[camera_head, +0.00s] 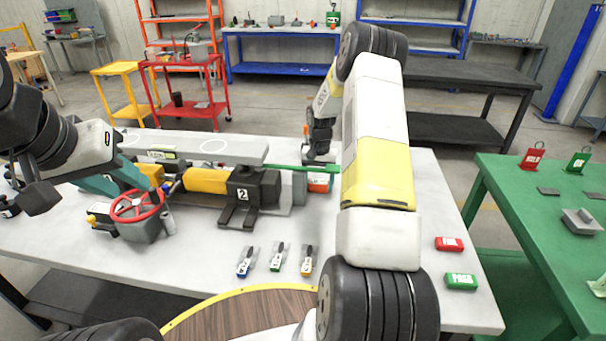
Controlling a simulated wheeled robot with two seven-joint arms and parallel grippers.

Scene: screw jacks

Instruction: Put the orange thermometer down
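Three small tagged tools lie side by side on the white table in front: one with a blue end (244,263), one with a green end (277,257) and one with an orange-yellow end (307,261).
The screw jack (205,180), marked 2, lies along the table with a red handwheel (137,205) in front. A red block (449,244) and a green block (461,281) lie at the table's right. A green table (520,190) stands further right.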

